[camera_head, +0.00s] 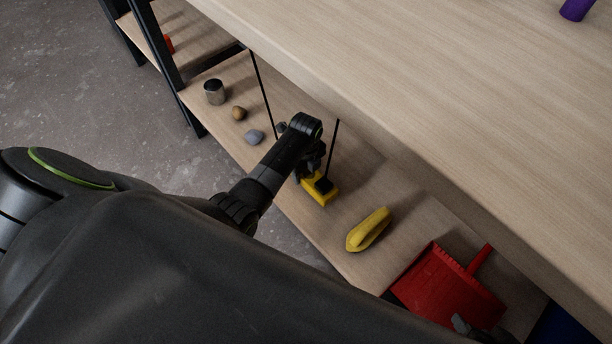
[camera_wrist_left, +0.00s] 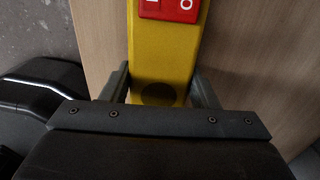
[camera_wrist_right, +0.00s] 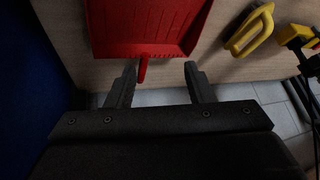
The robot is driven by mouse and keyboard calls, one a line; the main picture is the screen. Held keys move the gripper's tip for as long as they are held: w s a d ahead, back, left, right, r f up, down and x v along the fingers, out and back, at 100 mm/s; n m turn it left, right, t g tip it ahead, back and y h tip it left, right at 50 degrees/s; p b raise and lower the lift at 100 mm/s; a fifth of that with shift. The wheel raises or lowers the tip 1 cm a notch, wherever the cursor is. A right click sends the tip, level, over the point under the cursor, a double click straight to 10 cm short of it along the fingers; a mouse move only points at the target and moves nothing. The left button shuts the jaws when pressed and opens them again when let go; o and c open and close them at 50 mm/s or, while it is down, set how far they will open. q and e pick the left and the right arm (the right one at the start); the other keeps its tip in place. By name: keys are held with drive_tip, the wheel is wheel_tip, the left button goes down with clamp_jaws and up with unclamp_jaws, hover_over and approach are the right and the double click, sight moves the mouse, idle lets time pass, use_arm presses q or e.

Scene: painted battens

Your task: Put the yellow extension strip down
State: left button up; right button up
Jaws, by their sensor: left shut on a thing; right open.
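The yellow extension strip (camera_head: 321,194) is at the lower wooden shelf in the head view, partly hidden by my left arm. In the left wrist view the yellow strip (camera_wrist_left: 160,58) has a red switch and runs up between the fingers. My left gripper (camera_wrist_left: 160,90) is shut on it, one finger on each side. I cannot tell whether the strip touches the shelf. My right gripper (camera_wrist_right: 162,75) is open, its fingers at the handle end of the red dustpan (camera_wrist_right: 148,25). In the right wrist view part of the yellow strip (camera_wrist_right: 297,34) shows at the right edge.
A yellow handled tool (camera_head: 368,230) lies right of the strip, then the red dustpan (camera_head: 447,285). To the left are a grey stone (camera_head: 254,137), a brown stone (camera_head: 239,113) and a metal cup (camera_head: 214,92). The upper board (camera_head: 430,90) overhangs the shelf.

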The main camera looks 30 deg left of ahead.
use_arm(q)
wheel_tip(320, 180, down, 2)
drive_tip(key=shift+f+b, duration=0.1)
drive_tip(key=shift+b, duration=0.35)
use_arm(e)
drive_tip(key=w+d+r+t+h, duration=0.1)
drive_tip(key=w+d+r+t, duration=0.1)
drive_tip(key=w+r+t, duration=0.3)
drive_tip(key=shift+w+r, duration=0.2)
drive_tip(key=shift+w, duration=1)
use_arm(q)
drive_tip(key=shift+f, duration=0.15)
use_arm(e)
drive_tip(key=shift+r+h, duration=0.1)
drive_tip(key=shift+h, duration=0.2)
use_arm(q)
drive_tip(key=o, duration=1.2)
use_arm(e)
drive_tip(key=shift+w, duration=0.1)
